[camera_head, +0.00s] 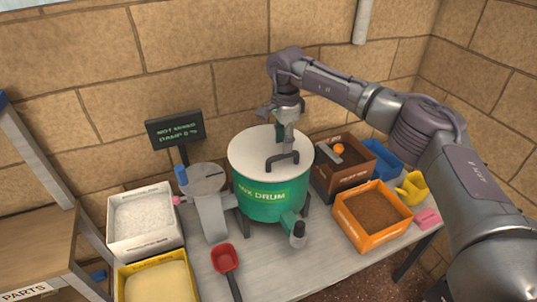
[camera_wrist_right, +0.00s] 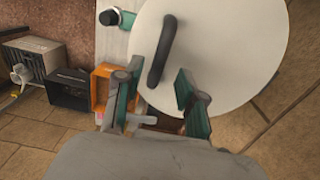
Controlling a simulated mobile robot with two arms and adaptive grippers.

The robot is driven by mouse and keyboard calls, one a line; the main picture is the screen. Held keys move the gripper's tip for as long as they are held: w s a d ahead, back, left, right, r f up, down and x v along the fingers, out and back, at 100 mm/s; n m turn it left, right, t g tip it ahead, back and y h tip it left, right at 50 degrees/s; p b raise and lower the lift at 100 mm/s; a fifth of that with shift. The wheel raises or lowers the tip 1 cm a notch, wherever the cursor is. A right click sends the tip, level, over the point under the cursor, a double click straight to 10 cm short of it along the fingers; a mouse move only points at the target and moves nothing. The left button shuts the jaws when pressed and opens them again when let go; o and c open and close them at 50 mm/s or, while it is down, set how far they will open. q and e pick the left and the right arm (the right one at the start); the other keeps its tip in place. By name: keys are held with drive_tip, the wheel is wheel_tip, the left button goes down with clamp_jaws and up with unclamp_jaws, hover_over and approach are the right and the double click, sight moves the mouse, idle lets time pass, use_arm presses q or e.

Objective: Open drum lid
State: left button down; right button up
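The green drum (camera_head: 268,197) marked "MIX DRUM" stands on the table with its round white lid (camera_head: 248,152) on top. A dark bar handle (camera_head: 282,161) rises from the lid, right of its middle. My right gripper (camera_head: 283,140) points down over the lid close to the handle. In the right wrist view, the right gripper (camera_wrist_right: 156,96) has its two green-padded fingers apart with nothing held. The handle (camera_wrist_right: 161,52) shows just beyond the fingertips against the lid (camera_wrist_right: 230,50); whether the fingers straddle it is unclear. My left gripper is not in view.
An orange bin (camera_head: 345,221), a brown bin (camera_head: 326,187) and a blue bin (camera_head: 391,162) stand right of the drum. A brick wall (camera_head: 210,50) is behind.

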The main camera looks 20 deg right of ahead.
drive_tip(key=shift+f+b, duration=1.5)
drive_tip(key=shift+f, duration=1)
clamp_jaws()
